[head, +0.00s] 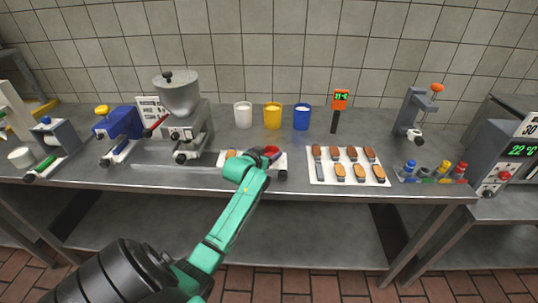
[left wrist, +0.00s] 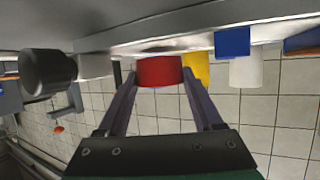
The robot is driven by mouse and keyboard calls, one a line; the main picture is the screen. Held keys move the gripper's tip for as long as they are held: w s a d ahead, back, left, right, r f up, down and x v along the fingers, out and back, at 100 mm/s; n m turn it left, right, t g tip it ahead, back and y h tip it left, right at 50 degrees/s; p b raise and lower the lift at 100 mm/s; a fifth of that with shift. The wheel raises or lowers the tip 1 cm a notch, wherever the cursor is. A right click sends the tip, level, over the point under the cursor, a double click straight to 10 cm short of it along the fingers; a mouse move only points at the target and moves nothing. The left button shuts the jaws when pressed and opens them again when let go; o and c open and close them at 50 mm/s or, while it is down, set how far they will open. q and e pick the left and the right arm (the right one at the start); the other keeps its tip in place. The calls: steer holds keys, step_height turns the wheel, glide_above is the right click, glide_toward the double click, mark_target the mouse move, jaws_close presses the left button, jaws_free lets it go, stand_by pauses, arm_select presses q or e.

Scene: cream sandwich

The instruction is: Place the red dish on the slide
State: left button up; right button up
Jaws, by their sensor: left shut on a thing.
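The red dish (left wrist: 160,71) is a small round piece between the two fingers of my left gripper (left wrist: 155,82) in the left wrist view, which shows upside down. The gripper is shut on it. In the head view, my left gripper (head: 262,157) is at the right part of the metal slide (head: 205,170), and part of the red dish (head: 271,150) shows beside it. The slide is a long silver rail in front of the grey hopper machine (head: 180,95). The dish is close against the slide's metal; I cannot tell whether it rests on it. My right gripper is not seen.
White (head: 243,115), yellow (head: 272,115) and blue (head: 302,117) cups stand behind the slide. A white tray of biscuits (head: 314,178) lies to the right. A black knob (left wrist: 48,72) is near my gripper. Bare steel counter (head: 310,142) lies between cups and tray.

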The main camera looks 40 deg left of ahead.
arm_select(q)
steer(key=shift+f, duration=0.45)
steer(key=o, duration=1.4)
steer(key=shift+o, duration=0.2)
steer(key=v, duration=1.2)
steer(key=shift+r, duration=0.2)
steer(key=shift+w+f, duration=0.1)
